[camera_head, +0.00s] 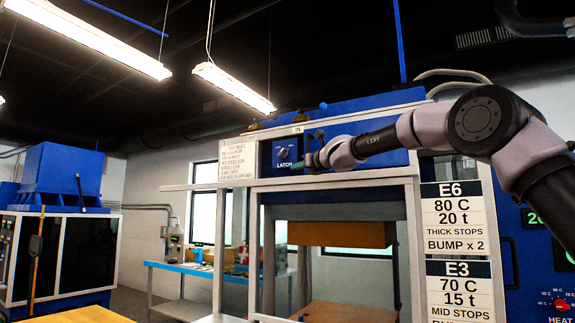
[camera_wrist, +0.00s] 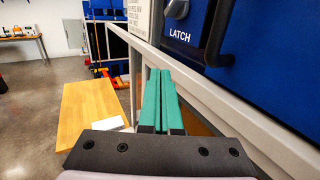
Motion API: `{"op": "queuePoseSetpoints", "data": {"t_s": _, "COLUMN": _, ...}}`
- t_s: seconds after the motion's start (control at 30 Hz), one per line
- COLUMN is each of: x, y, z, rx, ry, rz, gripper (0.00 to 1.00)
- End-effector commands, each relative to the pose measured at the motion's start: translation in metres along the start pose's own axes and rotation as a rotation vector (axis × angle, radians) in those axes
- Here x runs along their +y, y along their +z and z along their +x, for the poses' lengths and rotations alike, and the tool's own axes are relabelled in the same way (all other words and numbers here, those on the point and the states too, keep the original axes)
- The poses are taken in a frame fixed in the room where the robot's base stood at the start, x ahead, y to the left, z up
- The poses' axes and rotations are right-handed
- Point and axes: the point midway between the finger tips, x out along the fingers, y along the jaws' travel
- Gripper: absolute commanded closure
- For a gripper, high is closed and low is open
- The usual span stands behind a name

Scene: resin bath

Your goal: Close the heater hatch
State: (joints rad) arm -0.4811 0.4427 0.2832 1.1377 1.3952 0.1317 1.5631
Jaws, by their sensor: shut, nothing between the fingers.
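A blue panel labelled LATCH (camera_head: 285,152) sits in the upper front of the machine, with a small latch knob above the word. The wrist view shows the blue panel (camera_wrist: 250,95) close on the right, with a black bar handle (camera_wrist: 217,38) beside the label. No part is marked as the heater hatch, and I cannot tell how far any hatch stands open. My gripper (camera_head: 302,164) is in front of the panel's lower right. Its green fingers (camera_wrist: 160,73) are shut together and empty, apart from the handle in the wrist view.
A pale metal rail (camera_wrist: 215,88) runs close along my gripper's right side. Below is an open bay with a wooden block (camera_head: 340,234) hanging in it. A wooden tabletop (camera_wrist: 92,108) lies lower left. E6 and E3 signs (camera_head: 458,218) stand right, beside the heat controls.

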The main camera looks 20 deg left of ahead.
Motion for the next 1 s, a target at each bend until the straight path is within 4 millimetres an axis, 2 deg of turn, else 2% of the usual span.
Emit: {"op": "queuePoseSetpoints", "data": {"t_s": 1.0, "x": 0.059, "y": -0.002, "z": -0.031, "rx": 0.004, "ry": 0.001, "rz": -0.002, "gripper": 1.0}}
